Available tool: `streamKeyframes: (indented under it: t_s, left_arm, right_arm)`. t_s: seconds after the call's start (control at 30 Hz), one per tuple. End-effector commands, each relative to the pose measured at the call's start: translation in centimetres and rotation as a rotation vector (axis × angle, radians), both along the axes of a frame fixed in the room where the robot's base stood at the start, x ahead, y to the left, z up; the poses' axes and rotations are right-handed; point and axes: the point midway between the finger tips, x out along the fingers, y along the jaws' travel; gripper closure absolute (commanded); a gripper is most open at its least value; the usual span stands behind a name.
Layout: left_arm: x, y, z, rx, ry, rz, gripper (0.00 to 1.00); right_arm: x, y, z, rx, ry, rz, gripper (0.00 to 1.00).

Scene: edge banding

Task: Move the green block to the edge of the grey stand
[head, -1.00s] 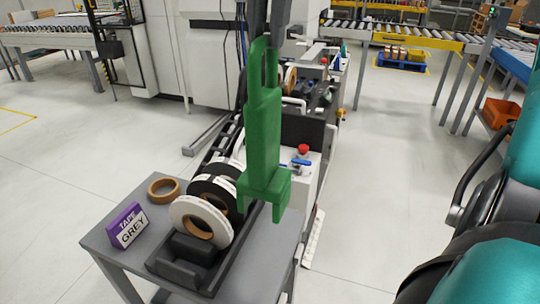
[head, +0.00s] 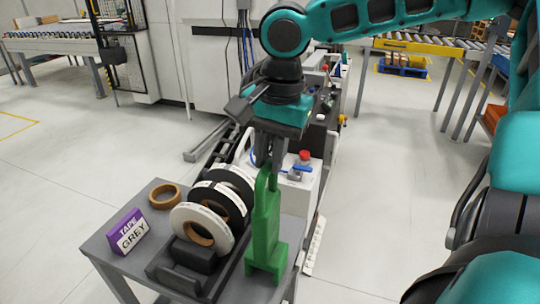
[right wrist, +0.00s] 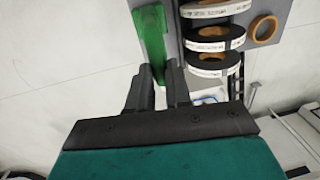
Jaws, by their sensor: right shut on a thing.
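The green block (head: 264,235) stands upright at the right edge of the grey stand (head: 108,242), right of the tape rolls. I cannot tell whether its base touches the top. My right gripper (head: 266,163) points down from above and is shut on the narrow handle at the block's upper end. In the right wrist view the block (right wrist: 151,38) lies beyond the fingertips (right wrist: 158,80), overlapping the stand's edge. My left gripper is not in view.
White and black tape rolls (head: 186,217) stand in a dark holder (head: 172,272) close left of the block. A brown ring (head: 164,195) and a purple "TAPE GREY" box (head: 127,233) lie farther left. A white machine part with a red button (head: 305,155) stands behind.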

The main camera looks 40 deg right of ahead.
Motion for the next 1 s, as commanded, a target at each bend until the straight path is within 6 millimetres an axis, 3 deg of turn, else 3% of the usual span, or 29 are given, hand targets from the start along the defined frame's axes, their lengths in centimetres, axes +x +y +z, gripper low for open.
streamKeyframes:
  t_s: [0.43,0.47,0.7,1.0]
  left_arm:
    - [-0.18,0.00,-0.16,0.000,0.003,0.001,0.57]
    - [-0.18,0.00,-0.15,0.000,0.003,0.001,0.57]
    - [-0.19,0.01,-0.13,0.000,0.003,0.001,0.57]
    - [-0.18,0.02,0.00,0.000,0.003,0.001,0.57]
  right_arm:
    - [0.02,0.02,-0.89,0.001,-0.002,0.000,1.00]
    - [0.01,0.01,-0.90,0.000,-0.001,0.000,0.79]
    - [-0.01,0.00,-0.87,0.000,-0.001,0.000,0.56]
    - [0.01,0.01,-0.50,0.001,-0.002,0.000,0.56]
